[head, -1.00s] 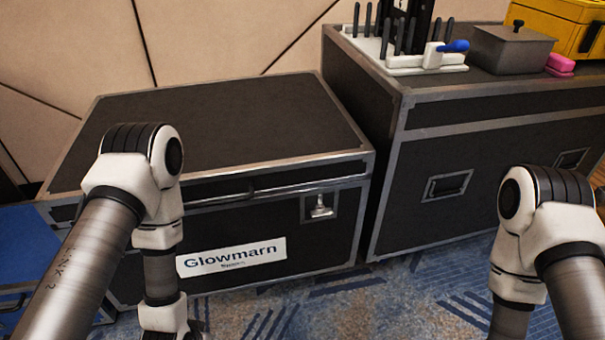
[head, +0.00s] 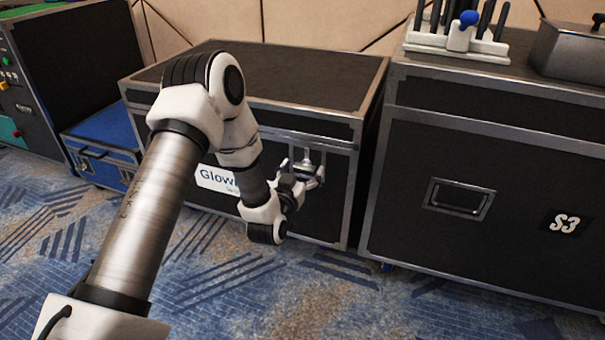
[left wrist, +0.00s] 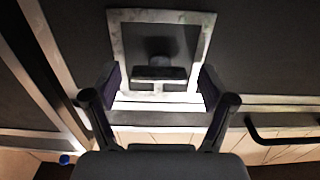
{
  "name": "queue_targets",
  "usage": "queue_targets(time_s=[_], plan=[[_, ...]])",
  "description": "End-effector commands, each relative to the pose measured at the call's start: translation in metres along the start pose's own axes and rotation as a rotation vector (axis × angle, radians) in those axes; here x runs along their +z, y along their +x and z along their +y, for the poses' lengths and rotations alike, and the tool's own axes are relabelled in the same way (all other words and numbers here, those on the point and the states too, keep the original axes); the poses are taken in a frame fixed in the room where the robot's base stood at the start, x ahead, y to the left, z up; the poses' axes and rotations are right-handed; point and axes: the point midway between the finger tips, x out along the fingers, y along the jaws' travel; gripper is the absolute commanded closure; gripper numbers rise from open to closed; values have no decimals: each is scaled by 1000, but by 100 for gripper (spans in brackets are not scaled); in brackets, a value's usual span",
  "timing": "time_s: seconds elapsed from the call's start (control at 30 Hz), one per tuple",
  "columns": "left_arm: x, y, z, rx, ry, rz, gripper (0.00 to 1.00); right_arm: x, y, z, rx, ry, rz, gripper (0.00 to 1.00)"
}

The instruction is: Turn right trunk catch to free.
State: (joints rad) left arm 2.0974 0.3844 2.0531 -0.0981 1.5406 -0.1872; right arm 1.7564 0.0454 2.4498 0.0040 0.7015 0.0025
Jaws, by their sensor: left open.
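The right trunk catch is a metal latch in a pale square plate on the front of the black Glowmarn trunk (head: 310,85). In the left wrist view the catch (left wrist: 160,72) sits inside its plate (left wrist: 125,35), between the two fingers. My left gripper (head: 306,174) is open at the trunk front, and its fingers partly cover the catch in the head view. In the left wrist view its fingertips (left wrist: 160,84) stand on both sides of the catch; I cannot tell whether they touch it. My right gripper is out of view.
A larger black case (head: 500,170) marked S3 stands close on the right, with a rack (head: 456,42) and a grey lidded box (head: 572,55) on top. A blue case (head: 106,140) stands left of the trunk. Patterned carpet in front is clear.

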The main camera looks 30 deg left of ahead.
Motion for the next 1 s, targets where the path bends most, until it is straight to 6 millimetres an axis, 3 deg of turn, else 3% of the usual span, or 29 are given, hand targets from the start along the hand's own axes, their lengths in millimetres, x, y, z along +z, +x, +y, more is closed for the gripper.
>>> queue_targets(time_s=[0.13,0.3,0.67,1.0], plan=[[-1,0,0,1,0,0,20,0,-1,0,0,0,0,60],[-1,0,0,1,0,0,77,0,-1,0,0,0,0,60],[-1,0,1,2,-19,0,77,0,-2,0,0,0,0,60],[-2,0,0,2,-183,1,77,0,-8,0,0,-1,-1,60]])
